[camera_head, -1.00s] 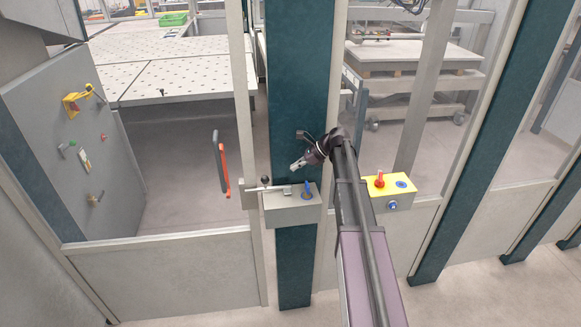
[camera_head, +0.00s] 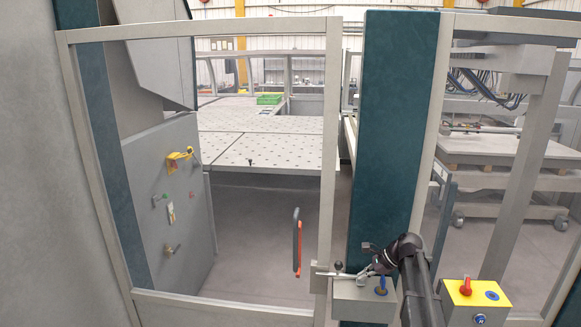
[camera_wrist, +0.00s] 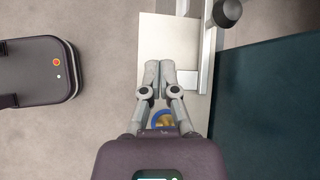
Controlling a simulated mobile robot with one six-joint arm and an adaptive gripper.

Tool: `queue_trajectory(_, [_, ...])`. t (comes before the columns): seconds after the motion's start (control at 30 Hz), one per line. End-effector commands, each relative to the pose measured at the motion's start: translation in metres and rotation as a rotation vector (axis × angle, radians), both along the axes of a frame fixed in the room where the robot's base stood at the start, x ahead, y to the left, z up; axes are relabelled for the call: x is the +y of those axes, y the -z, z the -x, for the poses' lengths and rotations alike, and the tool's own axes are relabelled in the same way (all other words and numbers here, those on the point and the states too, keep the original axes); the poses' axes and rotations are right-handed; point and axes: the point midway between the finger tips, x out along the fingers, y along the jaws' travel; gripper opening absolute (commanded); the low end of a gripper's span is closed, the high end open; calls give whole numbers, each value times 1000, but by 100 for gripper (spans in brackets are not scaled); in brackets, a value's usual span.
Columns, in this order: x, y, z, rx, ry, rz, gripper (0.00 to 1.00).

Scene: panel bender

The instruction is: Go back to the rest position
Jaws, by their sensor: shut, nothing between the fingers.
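My gripper (camera_head: 366,277) is at the grey latch box (camera_head: 350,306) on the dark teal post; it overlaps the box's upper edge in the head view. In the wrist view my gripper (camera_wrist: 159,76) has its two fingers together and empty, above the pale top of the box (camera_wrist: 160,30). I cannot tell the exact gap to the box. A blue knob (camera_head: 381,287) stands on the box.
The framed door (camera_head: 225,303) has an orange and grey handle (camera_head: 297,246). A yellow switch box (camera_head: 466,296) with a red knob (camera_head: 466,285) is right of my arm. The teal post (camera_head: 390,130) is close by. A perforated table (camera_head: 265,153) lies beyond the door.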

Motion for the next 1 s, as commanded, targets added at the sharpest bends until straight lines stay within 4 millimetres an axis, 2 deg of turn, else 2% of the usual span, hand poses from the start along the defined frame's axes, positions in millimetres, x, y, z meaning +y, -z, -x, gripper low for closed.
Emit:
queue_trajectory(0.03, [13,12,19,-28,-64,44,0])
queue_trajectory(0.3, [51,53,89,-188,-472,300,0])
queue_trajectory(0.5, [68,78,141,-280,-805,463,0])
queue_trajectory(0.7, [77,97,190,-345,-1146,596,0])
queue_trajectory(0.83, [78,105,213,-368,-1325,652,0])
queue_trajectory(1.0, [77,108,227,-379,-1454,687,0])
